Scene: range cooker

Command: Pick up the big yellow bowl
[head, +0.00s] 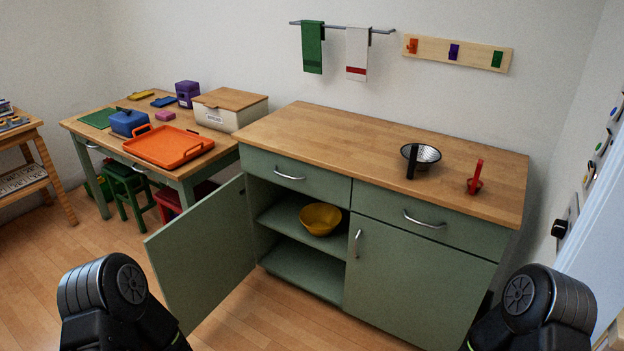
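The big yellow bowl (321,219) sits upright on the middle shelf (283,217) inside the left part of the green cabinet (418,271). The cabinet's left door (203,250) stands open, swung out toward the left. The bowl is near the shelf's right side, close to the closed right door. Parts of both my arms show at the bottom left and bottom right corners. Neither gripper is in the picture, and both arms are apart from the cabinet.
The open door juts out left of the opening. A colander (428,154) and a red-handled item (475,179) stand on the wooden countertop (340,140). A table with an orange tray (165,146) and a white bread box (226,114) stands left. Floor before the cabinet is clear.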

